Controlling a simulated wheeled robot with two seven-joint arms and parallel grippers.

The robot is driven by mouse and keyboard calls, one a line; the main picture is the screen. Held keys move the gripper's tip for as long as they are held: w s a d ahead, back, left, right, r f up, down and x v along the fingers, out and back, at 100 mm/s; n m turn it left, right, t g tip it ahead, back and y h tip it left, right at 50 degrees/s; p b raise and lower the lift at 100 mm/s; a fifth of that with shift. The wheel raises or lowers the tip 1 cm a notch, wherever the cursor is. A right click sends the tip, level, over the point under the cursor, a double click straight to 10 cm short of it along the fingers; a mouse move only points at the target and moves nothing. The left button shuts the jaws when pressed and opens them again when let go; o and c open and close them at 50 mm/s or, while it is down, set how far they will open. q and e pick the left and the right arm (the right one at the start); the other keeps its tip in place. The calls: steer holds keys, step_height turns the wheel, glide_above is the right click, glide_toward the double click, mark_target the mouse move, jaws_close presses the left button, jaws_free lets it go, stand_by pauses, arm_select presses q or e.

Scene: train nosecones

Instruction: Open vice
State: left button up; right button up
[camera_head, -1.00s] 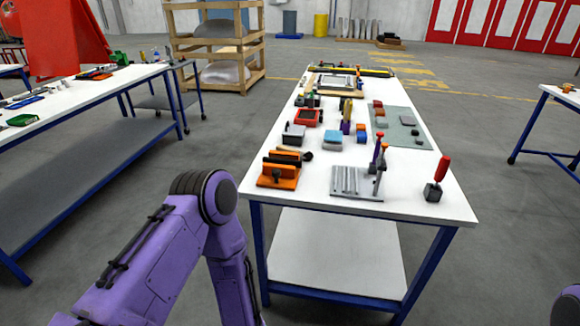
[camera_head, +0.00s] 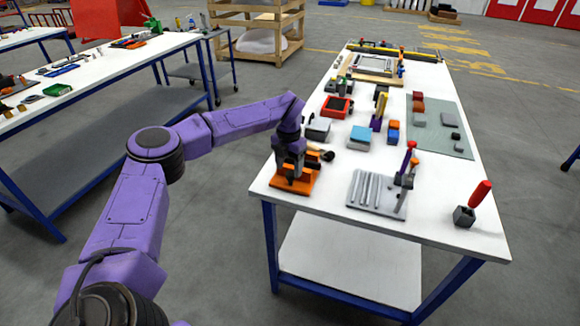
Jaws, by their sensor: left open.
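The orange vice (camera_head: 306,186) sits at the near left corner of the white table, with a dark handle knob (camera_head: 327,155) sticking out at its right. My left arm reaches in from the left, and my left gripper (camera_head: 291,172) points down over the vice, covering much of it. The gripper is open. Its fingertips are small and dark against the vice, and I cannot tell if they touch it. The vice's jaws are mostly hidden behind the gripper. My right gripper is not in view.
A grey grooved plate (camera_head: 374,192) with upright red and purple handles stands right of the vice. A red-handled tool in a dark block (camera_head: 473,204) is at the near right corner. Blocks and a grey-green mat (camera_head: 455,138) lie further back.

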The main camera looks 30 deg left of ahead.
mark_target(290, 173)
arm_select(q)
steer(key=f, duration=0.1)
steer(key=w+f, duration=0.1)
steer(key=f, duration=0.1)
steer(key=shift+w+a+f, duration=0.1)
steer(key=shift+w, duration=0.2)
steer(key=shift+s, duration=0.1)
steer(key=shift+s+r, duration=0.2)
steer(key=shift+s, duration=0.15)
steer(key=shift+w+f, duration=0.1)
steer(key=c, duration=1)
steer(key=shift+c, duration=0.2)
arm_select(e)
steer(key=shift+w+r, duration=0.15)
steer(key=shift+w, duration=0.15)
